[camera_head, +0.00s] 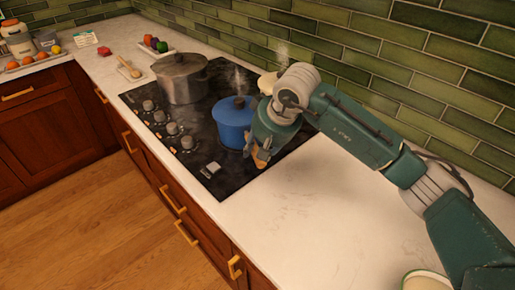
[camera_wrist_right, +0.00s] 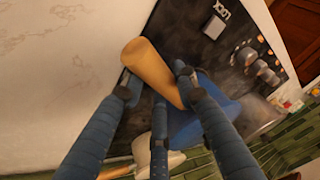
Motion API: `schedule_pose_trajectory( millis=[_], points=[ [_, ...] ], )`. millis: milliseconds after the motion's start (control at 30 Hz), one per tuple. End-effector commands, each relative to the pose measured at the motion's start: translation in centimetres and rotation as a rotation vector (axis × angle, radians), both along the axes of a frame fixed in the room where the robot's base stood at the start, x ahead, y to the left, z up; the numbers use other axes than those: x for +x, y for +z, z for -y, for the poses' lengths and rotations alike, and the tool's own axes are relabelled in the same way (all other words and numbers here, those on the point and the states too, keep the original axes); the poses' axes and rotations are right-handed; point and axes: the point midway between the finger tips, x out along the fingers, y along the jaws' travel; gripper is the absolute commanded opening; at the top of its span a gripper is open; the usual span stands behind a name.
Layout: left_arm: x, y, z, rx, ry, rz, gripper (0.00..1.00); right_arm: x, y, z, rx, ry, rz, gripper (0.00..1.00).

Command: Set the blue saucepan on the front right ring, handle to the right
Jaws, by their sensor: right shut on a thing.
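The blue saucepan (camera_head: 232,122), with a dark-knobbed lid, is over the right part of the black cooktop (camera_head: 212,184). I cannot tell whether its base touches the glass; the ring under it is hidden. Its wooden handle (camera_head: 262,158) points to the lower right in the head view. My right gripper (camera_head: 259,146) is shut on this handle. In the right wrist view the handle (camera_wrist_right: 150,68) lies between the fingers of the gripper (camera_wrist_right: 155,79), and part of the blue pan (camera_wrist_right: 207,120) shows behind them. My left gripper is not in view.
A grey lidded pot (camera_head: 180,80) stands on the cooktop's left part. A cream pan (camera_head: 267,82) is at the back, partly behind my right arm. Knobs (camera_head: 171,128) line the front edge. The white counter (camera_head: 310,205) right of the cooktop is mostly clear.

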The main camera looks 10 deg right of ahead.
Motion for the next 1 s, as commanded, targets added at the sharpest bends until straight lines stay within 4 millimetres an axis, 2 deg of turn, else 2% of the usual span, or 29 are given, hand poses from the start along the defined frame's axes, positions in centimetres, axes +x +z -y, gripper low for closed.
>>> schedule_pose_trajectory(
  millis=[33,233,1000],
  points=[
    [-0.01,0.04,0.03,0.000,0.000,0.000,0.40,0.24,0.49,-0.12,0.005,0.001,0.012,0.00],
    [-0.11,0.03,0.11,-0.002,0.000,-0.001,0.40,0.23,0.49,-0.13,0.005,0.000,0.012,0.00],
    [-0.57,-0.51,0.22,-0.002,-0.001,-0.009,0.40,0.14,-0.08,-0.09,0.004,0.001,0.007,0.00]
  ],
)
